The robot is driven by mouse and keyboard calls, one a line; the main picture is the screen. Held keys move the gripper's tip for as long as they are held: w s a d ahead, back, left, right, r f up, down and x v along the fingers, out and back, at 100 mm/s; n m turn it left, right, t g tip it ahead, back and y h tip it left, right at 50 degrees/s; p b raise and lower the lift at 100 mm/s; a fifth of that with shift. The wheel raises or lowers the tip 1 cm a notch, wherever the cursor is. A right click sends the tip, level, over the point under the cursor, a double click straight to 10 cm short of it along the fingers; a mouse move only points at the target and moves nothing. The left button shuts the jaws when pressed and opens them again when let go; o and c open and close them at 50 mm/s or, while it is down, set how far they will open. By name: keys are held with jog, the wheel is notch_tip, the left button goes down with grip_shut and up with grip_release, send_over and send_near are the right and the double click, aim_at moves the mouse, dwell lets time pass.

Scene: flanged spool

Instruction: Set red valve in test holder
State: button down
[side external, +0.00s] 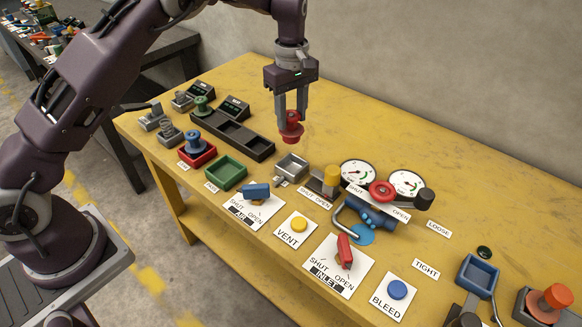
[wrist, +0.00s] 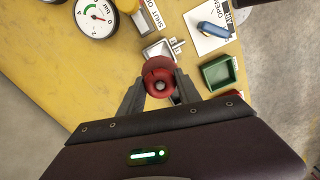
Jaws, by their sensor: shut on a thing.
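My gripper (side external: 291,117) is shut on the red valve (side external: 291,131), a flanged spool shape, and holds it upright above the yellow table. In the wrist view the red valve (wrist: 158,74) sits between the two fingers of my gripper (wrist: 158,90). A small grey square open holder (side external: 291,168), which looks like the test holder, stands on the table below and slightly nearer the side camera. It also shows in the wrist view (wrist: 155,50), just beyond the valve, and looks empty. The valve is apart from it.
A green tray (side external: 225,172) and a red tray (side external: 197,157) with a blue spool (side external: 193,141) stand left of the holder. A dark rack (side external: 240,141) lies behind them. A yellow-topped fixture (side external: 331,178) and gauges (side external: 357,174) stand right. The table's back is clear.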

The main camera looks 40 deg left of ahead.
jog(key=f, duration=0.9)
jog(key=shift+d+f, duration=0.2)
jog(key=shift+f, duration=0.2)
jog(key=shift+f, duration=0.2)
jog(key=shift+f, duration=0.15)
jog(key=c, duration=0.8)
grip_release()
jog(key=shift+c, duration=0.2)
notch_tip(320, 180, up, 13)
jog(key=shift+f, duration=0.15)
